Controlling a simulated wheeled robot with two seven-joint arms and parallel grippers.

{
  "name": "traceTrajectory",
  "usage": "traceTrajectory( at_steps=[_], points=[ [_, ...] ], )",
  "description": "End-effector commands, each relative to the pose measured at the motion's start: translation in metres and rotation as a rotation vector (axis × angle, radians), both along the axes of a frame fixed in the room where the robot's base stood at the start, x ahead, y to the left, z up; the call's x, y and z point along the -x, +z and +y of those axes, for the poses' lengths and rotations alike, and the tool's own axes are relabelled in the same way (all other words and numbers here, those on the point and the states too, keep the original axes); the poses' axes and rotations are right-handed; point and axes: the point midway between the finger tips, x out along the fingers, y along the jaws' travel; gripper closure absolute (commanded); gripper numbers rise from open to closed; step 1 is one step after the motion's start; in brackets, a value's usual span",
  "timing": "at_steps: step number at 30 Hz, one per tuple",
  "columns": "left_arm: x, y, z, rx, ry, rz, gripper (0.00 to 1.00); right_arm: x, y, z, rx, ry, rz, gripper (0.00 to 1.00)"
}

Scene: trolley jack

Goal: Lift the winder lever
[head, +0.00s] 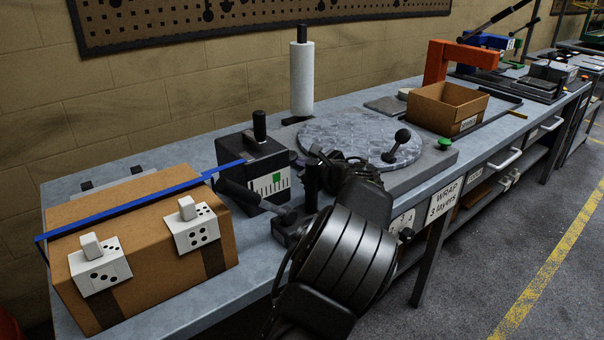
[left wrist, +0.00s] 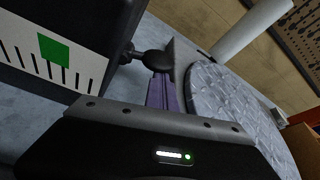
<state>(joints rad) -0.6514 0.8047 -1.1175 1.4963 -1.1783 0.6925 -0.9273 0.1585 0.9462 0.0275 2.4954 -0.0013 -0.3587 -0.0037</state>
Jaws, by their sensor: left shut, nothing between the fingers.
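A black box with a white scale and green mark (head: 268,186) stands on the bench. I cannot tell for sure which lever is the winder lever. My left gripper (head: 301,160) is just right of the box, mostly hidden behind my arm. In the left wrist view its purple fingers (left wrist: 160,92) are shut and empty, close to a round black knob (left wrist: 157,60) beside the box. Contact cannot be told. My right gripper is not in view.
A cardboard carton (head: 150,235) with a blue strap (head: 140,203) stands at left. A round patterned turntable (head: 350,138) with a black ball-ended lever (head: 397,146) lies right of the box. A white roll (head: 302,80) stands behind. An open carton (head: 445,108) is farther right.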

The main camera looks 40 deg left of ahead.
Motion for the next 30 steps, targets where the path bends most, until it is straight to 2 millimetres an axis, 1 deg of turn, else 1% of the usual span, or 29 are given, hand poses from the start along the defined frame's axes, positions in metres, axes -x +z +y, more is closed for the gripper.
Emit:
traceTrajectory(
  at_steps=[1, 2, 6, 10, 18, 30],
  points=[
    [0.001, 0.002, 0.002, 0.008, 0.001, -0.039, 1.0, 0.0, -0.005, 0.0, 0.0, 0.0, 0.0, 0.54],
    [0.001, 0.004, 0.001, 0.015, 0.002, -0.061, 1.0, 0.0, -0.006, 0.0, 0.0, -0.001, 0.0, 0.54],
    [0.002, 0.013, 0.002, 0.018, 0.001, -0.069, 1.0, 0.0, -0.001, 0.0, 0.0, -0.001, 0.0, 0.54],
    [0.004, 0.017, 0.002, 0.018, 0.002, -0.066, 1.0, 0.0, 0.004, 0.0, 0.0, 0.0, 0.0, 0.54],
    [0.006, 0.02, 0.002, 0.018, 0.002, -0.064, 1.0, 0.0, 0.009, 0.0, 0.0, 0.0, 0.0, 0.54],
    [0.006, 0.021, 0.003, 0.015, 0.003, -0.065, 1.0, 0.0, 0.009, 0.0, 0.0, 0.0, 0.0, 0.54]
  ],
)
